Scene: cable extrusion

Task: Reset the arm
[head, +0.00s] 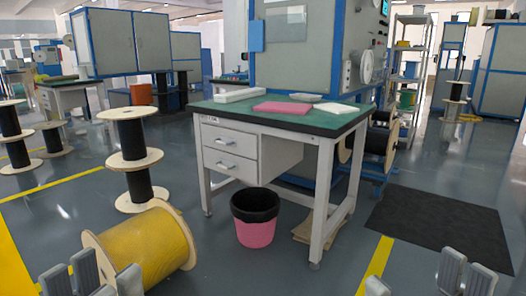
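My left gripper (96,280) is at the bottom left edge of the head view. Its grey fingers are apart with nothing seen between them, in front of a yellow cable spool (145,248) lying on its side. My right gripper (420,281) is at the bottom right edge. Its grey fingers are spread apart over the floor and hold nothing that I can see. Both arms behind the fingers are outside the picture.
A workbench (285,123) with a green top and drawers stands ahead, holding a pink pad (281,108). Upright spools (130,160) stand at left. A black mat (440,225) lies on open floor at right.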

